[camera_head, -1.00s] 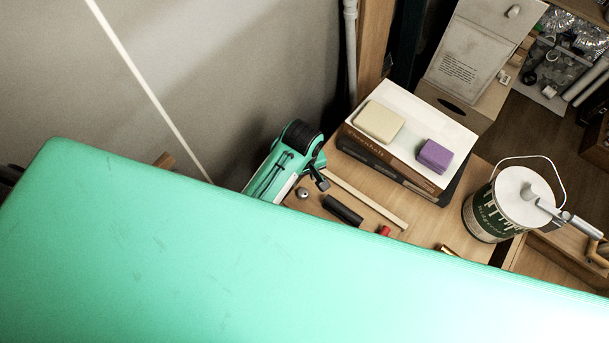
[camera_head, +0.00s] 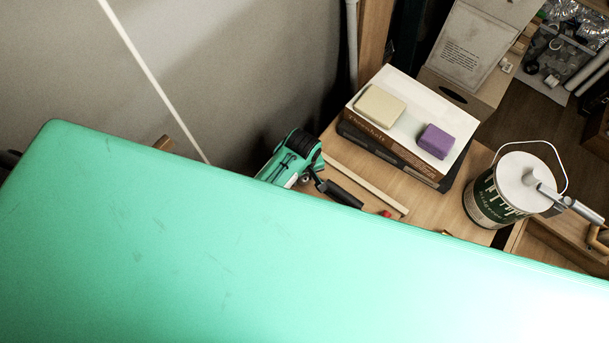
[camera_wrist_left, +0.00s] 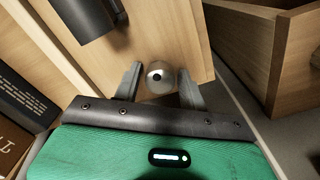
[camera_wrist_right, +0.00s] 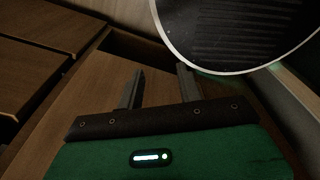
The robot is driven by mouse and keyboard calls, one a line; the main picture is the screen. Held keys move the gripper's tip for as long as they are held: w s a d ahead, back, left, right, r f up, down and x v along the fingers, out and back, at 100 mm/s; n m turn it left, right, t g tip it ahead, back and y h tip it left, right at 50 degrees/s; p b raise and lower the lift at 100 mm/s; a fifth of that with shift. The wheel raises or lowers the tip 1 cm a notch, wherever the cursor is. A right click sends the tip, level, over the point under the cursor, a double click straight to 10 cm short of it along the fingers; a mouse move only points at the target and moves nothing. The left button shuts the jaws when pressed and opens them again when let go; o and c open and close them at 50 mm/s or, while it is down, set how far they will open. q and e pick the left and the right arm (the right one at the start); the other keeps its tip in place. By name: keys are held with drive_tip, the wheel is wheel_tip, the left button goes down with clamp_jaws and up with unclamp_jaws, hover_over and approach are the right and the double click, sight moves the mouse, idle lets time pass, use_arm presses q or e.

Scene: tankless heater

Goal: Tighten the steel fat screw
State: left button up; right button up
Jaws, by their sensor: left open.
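The steel fat screw (camera_wrist_left: 160,77) is a round, shiny head with a dark hole in its middle, near the edge of a wooden top in the left wrist view. My left gripper (camera_wrist_left: 160,84) is open, with one finger on each side of the screw head; I cannot tell whether they touch it. In the head view the left gripper (camera_head: 312,181) reaches from the upper left, and the small screw head (camera_head: 304,180) shows beside its fingers. My right gripper (camera_wrist_right: 160,73) is open and empty in the right wrist view.
A black cylinder (camera_head: 344,194) lies close to the left fingers. Beyond a wooden strip (camera_head: 371,190) lie books (camera_head: 385,140) bearing cream and purple blocks (camera_head: 435,141). A paint can (camera_head: 490,200) stands right. The head view's lower part is blocked. A round dark panel (camera_wrist_right: 240,30) is near the right gripper.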

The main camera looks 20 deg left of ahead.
use_arm(q)
clamp_jaws()
drive_tip(key=shift+r+m+p, duration=0.3)
drive_tip(key=shift+m+p, duration=0.2)
drive_tip(key=shift+p, duration=0.15)
drive_tip(key=m, duration=0.2)
drive_tip(key=shift+f+m, duration=0.3)
drive_tip(key=shift+m, duration=0.1)
drive_tip(key=m, duration=0.4)
drive_tip(key=shift+m, duration=0.6)
drive_tip(key=m, duration=0.4)
drive_tip(key=shift+a, duration=0.1)
drive_tip(key=shift+s+f+m, duration=0.1)
drive_tip(key=shift+m, duration=1.4)
